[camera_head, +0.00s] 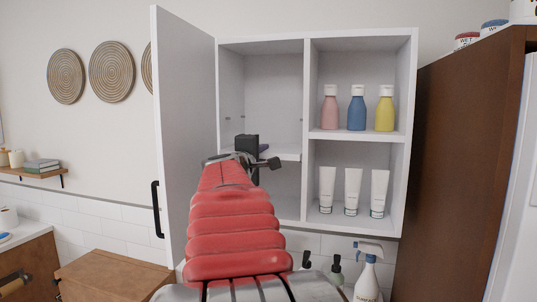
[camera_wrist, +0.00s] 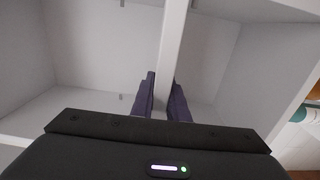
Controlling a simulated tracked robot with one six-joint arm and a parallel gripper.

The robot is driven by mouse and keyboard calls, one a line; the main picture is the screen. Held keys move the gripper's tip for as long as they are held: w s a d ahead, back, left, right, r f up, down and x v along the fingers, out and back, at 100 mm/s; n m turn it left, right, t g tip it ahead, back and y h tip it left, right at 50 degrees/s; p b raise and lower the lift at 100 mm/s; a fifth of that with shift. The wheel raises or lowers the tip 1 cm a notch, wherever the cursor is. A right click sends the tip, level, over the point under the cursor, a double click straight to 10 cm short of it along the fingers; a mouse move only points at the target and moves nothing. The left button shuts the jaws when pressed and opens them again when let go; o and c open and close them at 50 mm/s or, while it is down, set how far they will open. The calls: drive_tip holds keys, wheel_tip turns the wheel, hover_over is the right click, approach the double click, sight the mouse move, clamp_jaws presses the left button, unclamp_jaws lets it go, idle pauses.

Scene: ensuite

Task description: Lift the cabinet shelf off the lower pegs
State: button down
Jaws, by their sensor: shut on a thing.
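The cabinet shelf (camera_head: 289,151) is a white board in the left compartment of the white wall cabinet (camera_head: 412,75). My gripper (camera_head: 264,149) reaches in from the front and is shut on the shelf's front edge. In the wrist view the shelf (camera_wrist: 172,45) runs up the picture between the two dark purple fingers of my gripper (camera_wrist: 161,102). Small upper peg holes or pegs (camera_head: 227,118) show on the left inner wall above the shelf. The lower pegs are hidden, so I cannot tell whether the shelf touches them.
The cabinet door (camera_head: 183,120) stands open left of my arm. The right compartment holds pink (camera_head: 330,110), blue (camera_head: 357,110) and yellow (camera_head: 385,111) bottles above white tubes (camera_head: 352,190). A spray bottle (camera_head: 367,275) stands below. A brown tall cabinet (camera_head: 455,150) is close at right.

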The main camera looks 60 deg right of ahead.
drive_tip(key=shift+a+r, duration=0.1)
idle(0.3)
drive_tip(key=s+a, duration=0.3)
drive_tip(key=a, duration=1.6)
drive_tip(key=shift+a, duration=0.35)
idle(1.7)
